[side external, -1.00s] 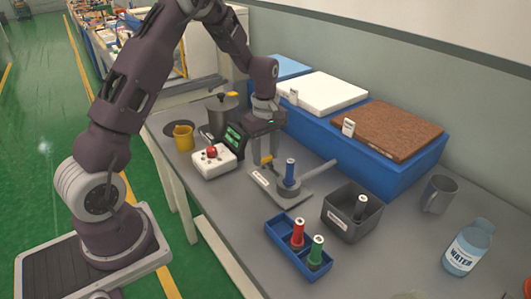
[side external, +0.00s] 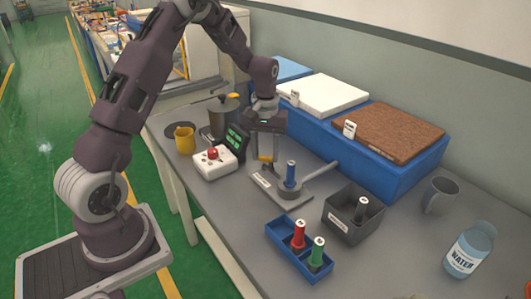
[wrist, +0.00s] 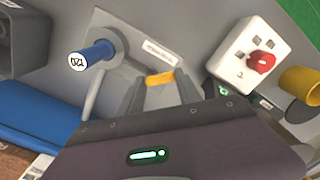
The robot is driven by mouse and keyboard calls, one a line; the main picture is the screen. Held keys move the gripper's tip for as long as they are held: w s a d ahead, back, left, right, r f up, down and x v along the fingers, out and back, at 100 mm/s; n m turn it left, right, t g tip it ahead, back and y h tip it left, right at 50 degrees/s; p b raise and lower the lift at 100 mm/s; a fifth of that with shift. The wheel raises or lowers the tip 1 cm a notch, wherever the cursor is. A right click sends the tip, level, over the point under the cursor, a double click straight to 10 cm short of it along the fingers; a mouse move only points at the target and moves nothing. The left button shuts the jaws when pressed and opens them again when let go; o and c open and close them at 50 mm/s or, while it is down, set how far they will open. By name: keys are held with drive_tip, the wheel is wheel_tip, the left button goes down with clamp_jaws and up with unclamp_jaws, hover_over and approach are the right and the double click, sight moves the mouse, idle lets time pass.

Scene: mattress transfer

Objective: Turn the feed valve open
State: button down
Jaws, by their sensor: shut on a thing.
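A grey plate with a label carries a pipe fitting (side external: 312,176) and an upright blue-capped cylinder (side external: 290,174). A yellow lever (wrist: 160,78) stands on this plate beside the blue cylinder; it looks like the valve handle. My gripper (side external: 265,163) reaches straight down over the plate. In the wrist view its two fingers (wrist: 162,88) are shut on the yellow lever, one on each side. The lever's pivot is hidden by the fingers, and the label is too small to read.
A grey bin (side external: 340,221) and a blue tray (side external: 278,235) stand in front right. A blue block with pads (side external: 412,178) lies behind.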

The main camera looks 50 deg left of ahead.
drive_tip(key=m, duration=0.4)
drive_tip(key=shift+w+a, duration=0.2)
drive_tip(key=shift+w, duration=0.1)
drive_tip(key=shift+w+m, duration=0.15)
drive_tip(key=shift+m, duration=0.95)
drive_tip(key=shift+w+m, duration=0.1)
drive_tip(key=shift+m, duration=1)
drive_tip(key=c, duration=0.8)
unclamp_jaws()
wheel_tip(320, 180, up, 7)
drive_tip(key=shift+r, duration=0.1)
